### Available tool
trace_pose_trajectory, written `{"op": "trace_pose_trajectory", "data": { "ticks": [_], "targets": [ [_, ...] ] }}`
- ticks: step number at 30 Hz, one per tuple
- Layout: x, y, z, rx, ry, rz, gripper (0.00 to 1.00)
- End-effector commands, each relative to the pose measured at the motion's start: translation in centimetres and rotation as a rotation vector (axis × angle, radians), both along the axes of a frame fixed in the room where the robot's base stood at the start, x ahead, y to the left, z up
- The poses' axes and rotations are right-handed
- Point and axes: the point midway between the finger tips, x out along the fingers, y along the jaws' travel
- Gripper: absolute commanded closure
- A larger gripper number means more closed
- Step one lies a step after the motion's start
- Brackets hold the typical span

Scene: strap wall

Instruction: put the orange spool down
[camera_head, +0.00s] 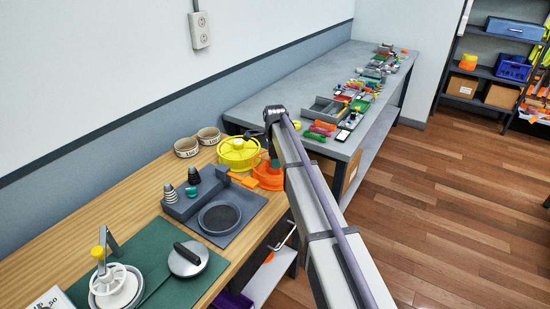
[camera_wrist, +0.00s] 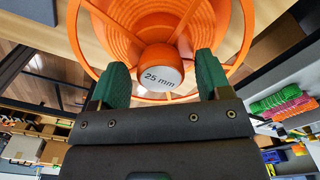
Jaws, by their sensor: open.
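The orange spool (camera_head: 267,182) is at the right edge of the wooden bench, beside a yellow spool (camera_head: 238,160). My arm hides part of it in the head view. In the wrist view, the orange spool (camera_wrist: 115,32) fills the upper middle, with its hub end marked "25 mm" facing the camera. My gripper (camera_wrist: 161,66) is open, its green fingertips on either side of the hub with gaps visible. I cannot tell whether the spool sits fully on the bench. In the head view, my gripper is mostly hidden behind my arm.
Two labelled round bowls (camera_head: 197,142) stand behind the yellow spool. A grey scale-like device (camera_head: 220,217) and a green mat (camera_head: 150,262) lie nearer. A grey table (camera_head: 290,95) beyond holds many small coloured items.

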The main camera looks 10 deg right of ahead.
Motion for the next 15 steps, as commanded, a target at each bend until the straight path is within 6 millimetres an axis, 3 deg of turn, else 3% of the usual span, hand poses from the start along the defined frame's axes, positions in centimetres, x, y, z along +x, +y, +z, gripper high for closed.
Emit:
{"op": "trace_pose_trajectory", "data": {
  "ticks": [8, 15],
  "targets": [
    [0.0, 0.0, 0.9, 0.0, 0.0, 0.0, 0.29],
    [0.0, 0.0, 6.1, 0.0, 0.0, 0.0, 0.29]
  ]
}}
